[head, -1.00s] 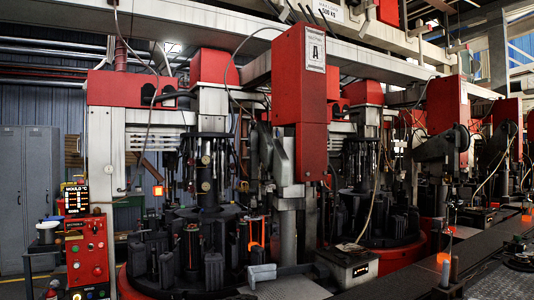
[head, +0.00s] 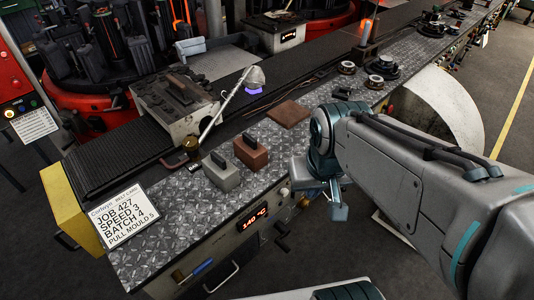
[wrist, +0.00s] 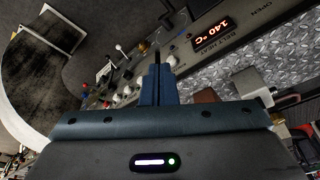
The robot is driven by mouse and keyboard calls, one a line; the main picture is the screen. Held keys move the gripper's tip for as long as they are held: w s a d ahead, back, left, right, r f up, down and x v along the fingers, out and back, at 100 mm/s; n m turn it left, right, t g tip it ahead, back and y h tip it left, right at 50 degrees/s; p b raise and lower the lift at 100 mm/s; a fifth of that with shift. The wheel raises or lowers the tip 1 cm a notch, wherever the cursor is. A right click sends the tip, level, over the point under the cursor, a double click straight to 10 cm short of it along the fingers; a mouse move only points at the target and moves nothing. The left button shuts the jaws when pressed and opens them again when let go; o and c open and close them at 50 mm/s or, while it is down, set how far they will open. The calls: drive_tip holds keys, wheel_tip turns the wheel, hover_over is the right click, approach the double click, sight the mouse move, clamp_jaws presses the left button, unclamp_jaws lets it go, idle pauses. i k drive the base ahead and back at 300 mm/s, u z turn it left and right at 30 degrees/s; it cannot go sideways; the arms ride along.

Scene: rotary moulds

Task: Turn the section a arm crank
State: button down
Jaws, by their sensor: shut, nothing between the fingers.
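My gripper (head: 337,210) is in the head view on the right, pointing down off the front edge of the bench, with no object in it. In the wrist view my gripper (wrist: 157,68) shows its two blue fingers together, pointing at the front control panel (wrist: 140,85). Black handles (head: 281,236) stick out of the bench front below the 140 °C display (head: 253,217); they are apart from my gripper. I cannot tell which, if any, is the section A arm crank. No label for it is readable.
A white job card (head: 124,216) lies at the bench's left end. Two handled blocks, grey (head: 221,174) and brown (head: 251,155), stand on the patterned top. A lamp (head: 254,80) leans over the dark conveyor. Floor at lower right is clear.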

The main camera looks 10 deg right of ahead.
sight(279, 226)
drive_tip(key=z, duration=1.25)
drive_tip(key=k, duration=1.05)
drive_tip(key=u, duration=1.2)
drive_tip(key=i, duration=0.5)
drive_tip(key=z, duration=0.05)
